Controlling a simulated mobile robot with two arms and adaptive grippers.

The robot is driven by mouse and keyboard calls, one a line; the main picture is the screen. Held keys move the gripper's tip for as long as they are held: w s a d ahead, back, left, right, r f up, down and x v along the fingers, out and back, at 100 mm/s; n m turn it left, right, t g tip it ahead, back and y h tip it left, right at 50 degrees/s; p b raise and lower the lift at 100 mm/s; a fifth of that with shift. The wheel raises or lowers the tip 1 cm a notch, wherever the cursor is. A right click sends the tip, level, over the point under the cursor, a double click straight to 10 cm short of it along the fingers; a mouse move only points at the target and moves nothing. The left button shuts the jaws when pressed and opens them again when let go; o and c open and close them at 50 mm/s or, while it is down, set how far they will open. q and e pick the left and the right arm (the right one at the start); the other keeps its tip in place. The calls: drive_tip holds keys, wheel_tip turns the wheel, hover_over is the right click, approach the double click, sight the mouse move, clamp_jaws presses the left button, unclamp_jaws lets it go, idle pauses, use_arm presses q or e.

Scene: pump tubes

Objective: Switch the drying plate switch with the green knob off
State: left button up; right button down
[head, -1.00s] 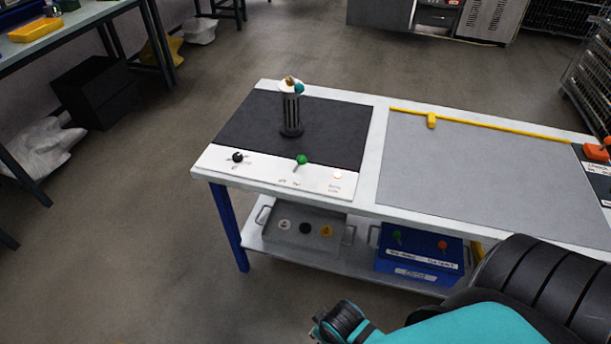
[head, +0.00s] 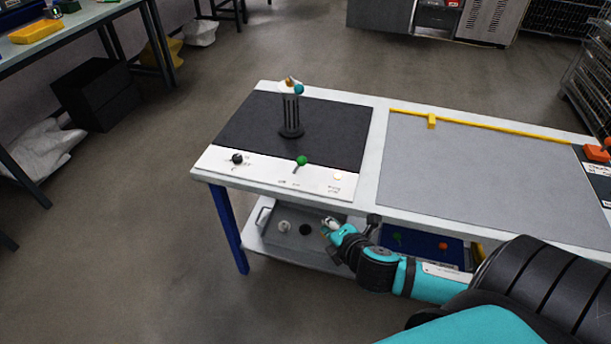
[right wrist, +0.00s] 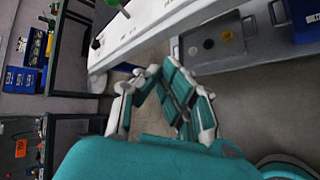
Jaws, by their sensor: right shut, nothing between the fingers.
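The green knob (head: 302,160) sits on a short lever on the white front panel (head: 265,174) of the black drying plate (head: 335,140). The knob also shows at the top edge of the right wrist view (right wrist: 114,3). A small pale indicator (head: 337,177) is to the right of the knob. My right gripper (head: 330,224) is shut and empty, in front of the table and below the panel in the picture, apart from the knob. Its fingers fill the middle of the right wrist view (right wrist: 157,72). My left gripper is out of view.
A black knob (head: 237,158) is left of the green one. A dark ribbed stand (head: 291,117) is on the plate.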

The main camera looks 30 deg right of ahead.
drive_tip(key=w+d+r+n+t+y, duration=0.1)
drive_tip(key=w+d+r+n+y, duration=0.1)
drive_tip(key=n, duration=0.9)
drive_tip(key=w+d, duration=0.1)
drive_tip(key=w, duration=0.1)
drive_tip(key=shift+w+d+r+n+t+y, duration=0.15)
drive_tip(key=shift+w+d+n+t+y, duration=0.15)
drive_tip(key=shift+n+t+y, duration=0.1)
drive_tip(key=shift+w, duration=0.1)
approach(298, 165)
drive_tip(key=f, duration=0.1)
drive_tip(key=a+f, duration=0.1)
drive_tip(key=f, duration=0.3)
drive_tip(key=shift+w+a+f, duration=0.1)
drive_tip(key=shift+w+a, duration=0.2)
drive_tip(key=shift+a, duration=0.1)
drive_tip(key=w, duration=0.1)
drive_tip(key=w+p, duration=0.1)
drive_tip(key=shift+w+d+r, duration=0.25)
drive_tip(key=shift+w+d, duration=0.05)
drive_tip(key=shift+w+d+r, duration=0.1)
drive_tip(key=shift+w+d, duration=0.15)
drive_tip(key=shift+w, duration=0.5)
drive_tip(key=shift+r, duration=0.1)
